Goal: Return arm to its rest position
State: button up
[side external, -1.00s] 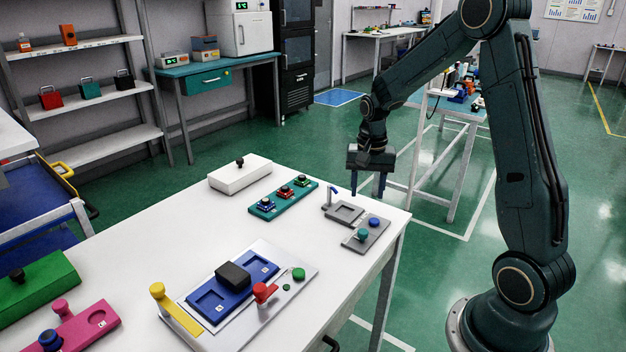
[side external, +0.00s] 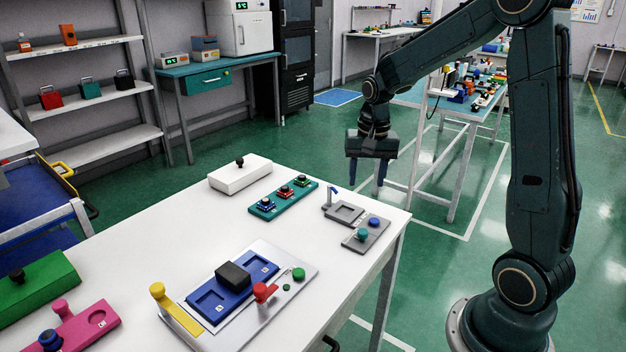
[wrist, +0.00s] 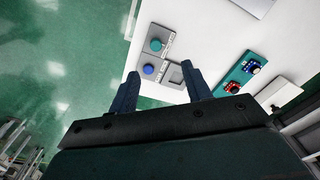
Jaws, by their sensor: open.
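My gripper (side external: 367,176) is open and empty, with its fingers pointing down. In the side external view it hangs above the far right edge of the white table (side external: 140,275), near the grey fixture (side external: 374,232). In the wrist view my gripper (wrist: 160,88) shows its two fingers apart with nothing between them. The grey fixture (wrist: 166,46) with a teal knob and a blue button lies on the table beyond the fingers. The fingers are clear of it.
The table holds a teal strip with several buttons (side external: 270,208), a white box (side external: 226,179), a blue two-pocket plate (side external: 205,304) with a black block (side external: 233,275), a green box (side external: 40,288) and a pink box (side external: 90,330). A cluttered bench (side external: 425,97) stands behind.

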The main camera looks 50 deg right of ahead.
jog(key=s+a+r+n+t, duration=0.2)
jog(key=s+a+r+n, duration=0.3)
jog(key=s+a+r, duration=0.3)
jog(key=s+a+r+n+t, duration=0.3)
jog(key=s+a+n, duration=0.3)
jog(key=s, duration=0.3)
jog(key=shift+s+a, duration=0.3)
jog(key=shift+a, duration=0.55)
